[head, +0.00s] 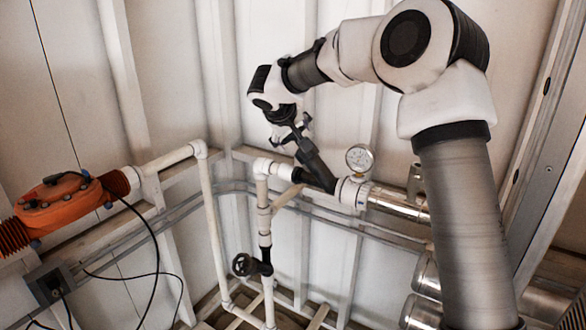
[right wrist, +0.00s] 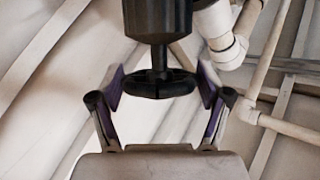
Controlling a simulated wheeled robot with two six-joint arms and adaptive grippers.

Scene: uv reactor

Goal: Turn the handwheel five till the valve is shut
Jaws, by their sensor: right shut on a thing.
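My right gripper (head: 290,130) has come down from the upper right to a black angled valve (head: 316,168) on the white pipe. In the right wrist view, the dark round handwheel (right wrist: 160,86) of this valve sits between the two fingers, below its thick black body (right wrist: 158,20). The gripper is shut on this handwheel, one finger on each side. No number shows on it. A second black handwheel (head: 242,265) is lower down on the vertical pipe, apart from the gripper. My left gripper is not in view.
A round pressure gauge (head: 359,158) stands close to the right of the gripped valve. An orange housing (head: 60,204) with black cables is at the left. White pipes (head: 211,220) run along the wall, and metal cylinders (head: 424,275) lie at the lower right.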

